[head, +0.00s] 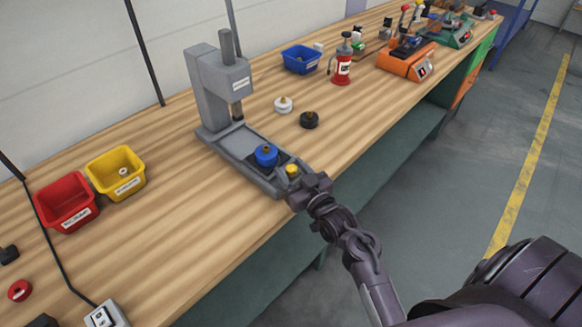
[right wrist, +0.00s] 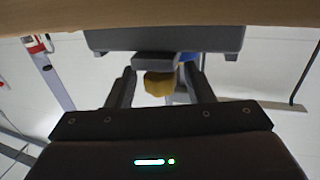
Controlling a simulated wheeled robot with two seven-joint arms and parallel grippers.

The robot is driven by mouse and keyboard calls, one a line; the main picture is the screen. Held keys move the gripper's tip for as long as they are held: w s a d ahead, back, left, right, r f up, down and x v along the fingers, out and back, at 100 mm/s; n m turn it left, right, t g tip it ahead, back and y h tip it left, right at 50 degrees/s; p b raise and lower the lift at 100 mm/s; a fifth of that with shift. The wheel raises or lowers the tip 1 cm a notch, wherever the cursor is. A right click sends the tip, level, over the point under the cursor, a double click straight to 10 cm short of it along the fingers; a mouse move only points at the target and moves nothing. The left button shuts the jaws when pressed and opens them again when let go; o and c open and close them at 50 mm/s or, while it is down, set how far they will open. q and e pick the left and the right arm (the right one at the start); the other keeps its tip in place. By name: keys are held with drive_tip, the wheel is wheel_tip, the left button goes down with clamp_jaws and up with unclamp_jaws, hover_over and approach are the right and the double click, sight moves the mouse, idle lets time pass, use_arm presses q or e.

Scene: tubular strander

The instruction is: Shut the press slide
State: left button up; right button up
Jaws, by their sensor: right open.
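The grey press (head: 207,88) stands on the bench with its ram above the back end of a low grey base (head: 238,140). The slide (head: 282,160) is at the front end of that base, out from under the ram. A blue round part (head: 266,155) sits on the slide. A yellow knob (head: 292,169) is at the slide's front end. My right gripper (head: 301,184) is at the knob. In the right wrist view its open fingers (right wrist: 162,88) stand either side of the yellow knob (right wrist: 159,84), with gaps visible. My left gripper is out of view.
A white part (head: 283,105) and a black part (head: 309,120) stand right of the press. A blue bin (head: 301,60) and a red bottle (head: 342,68) are farther back. Yellow (head: 117,171) and red (head: 67,203) bins stand at left. The bench's front edge lies beneath my right arm.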

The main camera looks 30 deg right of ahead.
sight(281, 163)
drive_tip(key=shift+w, duration=0.15)
clamp_jaws()
drive_tip(key=shift+w+a+b, duration=0.15)
drive_tip(key=shift+w+a, duration=0.1)
drive_tip(key=shift+w, duration=0.4)
drive_tip(key=shift+w+a+b, duration=0.15)
drive_tip(key=shift+w+a, duration=0.05)
drive_tip(key=shift+w, duration=0.5)
drive_tip(key=shift+w+a+b, duration=0.15)
drive_tip(key=shift+w+a, duration=0.1)
drive_tip(key=shift+w, duration=0.4)
unclamp_jaws()
drive_tip(key=shift+s, duration=0.1)
drive_tip(key=shift+s, duration=0.15)
drive_tip(key=s, duration=0.4)
drive_tip(key=s+b, duration=0.1)
drive_tip(key=s, duration=0.1)
drive_tip(key=shift+s+d+f, duration=0.1)
drive_tip(key=shift+d, duration=0.15)
drive_tip(key=shift+s+d, duration=0.1)
drive_tip(key=shift+s, duration=0.55)
